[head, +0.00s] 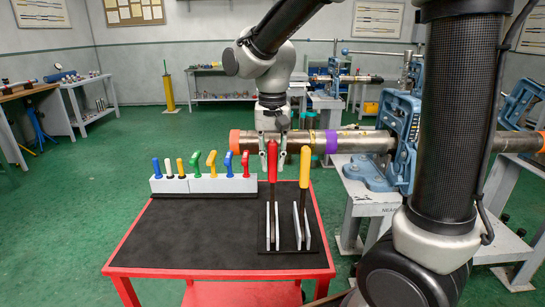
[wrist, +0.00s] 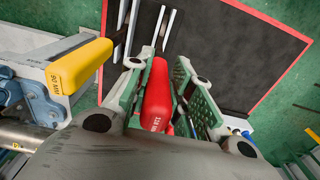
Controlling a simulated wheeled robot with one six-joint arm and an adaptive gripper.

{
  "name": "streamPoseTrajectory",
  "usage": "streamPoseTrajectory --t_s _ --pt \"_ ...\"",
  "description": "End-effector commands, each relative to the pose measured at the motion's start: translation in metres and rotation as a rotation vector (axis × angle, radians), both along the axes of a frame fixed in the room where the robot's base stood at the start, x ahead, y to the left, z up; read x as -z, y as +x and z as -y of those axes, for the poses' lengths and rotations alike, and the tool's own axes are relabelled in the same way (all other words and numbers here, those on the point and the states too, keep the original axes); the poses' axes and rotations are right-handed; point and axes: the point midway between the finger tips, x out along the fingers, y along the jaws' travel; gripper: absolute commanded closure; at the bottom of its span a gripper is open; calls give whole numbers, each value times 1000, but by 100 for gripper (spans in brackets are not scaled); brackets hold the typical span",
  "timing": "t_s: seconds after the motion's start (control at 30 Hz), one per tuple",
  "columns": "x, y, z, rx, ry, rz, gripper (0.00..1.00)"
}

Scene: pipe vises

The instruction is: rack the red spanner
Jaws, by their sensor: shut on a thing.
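The red spanner (head: 272,162) stands upright with its handle on top, and its dark shaft points down at the left pair of white plates in the black rack (head: 290,250). I cannot tell how deep the shaft sits between those plates. My gripper (head: 273,168) is shut on the red handle from above. The wrist view shows the red handle (wrist: 157,95) between both green-padded fingers. The spanner's lower end is hidden there.
A yellow-handled spanner (head: 304,168) stands in the rack's right slot, close beside my gripper. A white holder (head: 205,185) with several small coloured-handled tools is at the cart's back left. A steel pipe (head: 350,142) in a blue vise (head: 400,125) runs behind. The black cart top (head: 190,235) is otherwise clear.

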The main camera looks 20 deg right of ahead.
Motion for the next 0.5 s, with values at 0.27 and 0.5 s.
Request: streamPoseTrajectory --t_s 0.27,0.5 --pt "4 0 0 0 0 1 100" --pt "7 0 0 0 0 0 100"
